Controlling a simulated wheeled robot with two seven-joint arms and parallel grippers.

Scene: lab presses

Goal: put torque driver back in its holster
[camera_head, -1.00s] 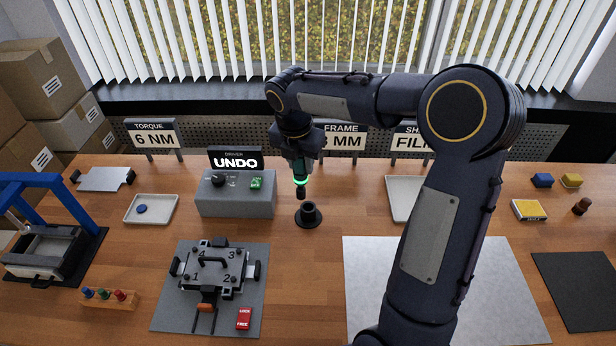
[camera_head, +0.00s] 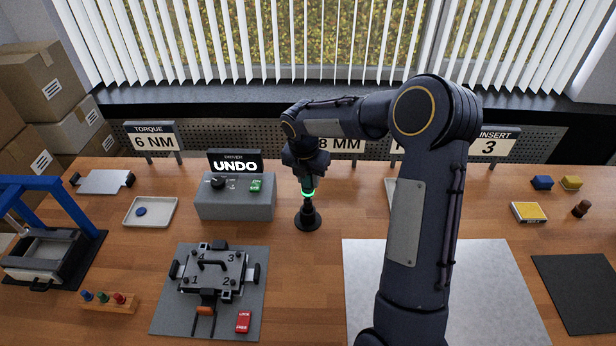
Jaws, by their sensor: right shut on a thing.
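The torque driver (camera_head: 308,200) is a dark upright tool with a glowing green ring. My right gripper (camera_head: 307,182) is shut on its upper part. The driver's lower end is at the mouth of the holster (camera_head: 307,221), a black round cup with a wide base on the wooden table. The tip looks inside the cup, but how deep it sits is hidden. My left gripper is not in view.
The grey driver box (camera_head: 236,206) with an "UNDO" display (camera_head: 235,164) stands just left of the holster. A clamp fixture (camera_head: 212,270) sits on a grey mat in front. My right arm covers part of a pale tray (camera_head: 390,190) and a light sheet (camera_head: 490,290).

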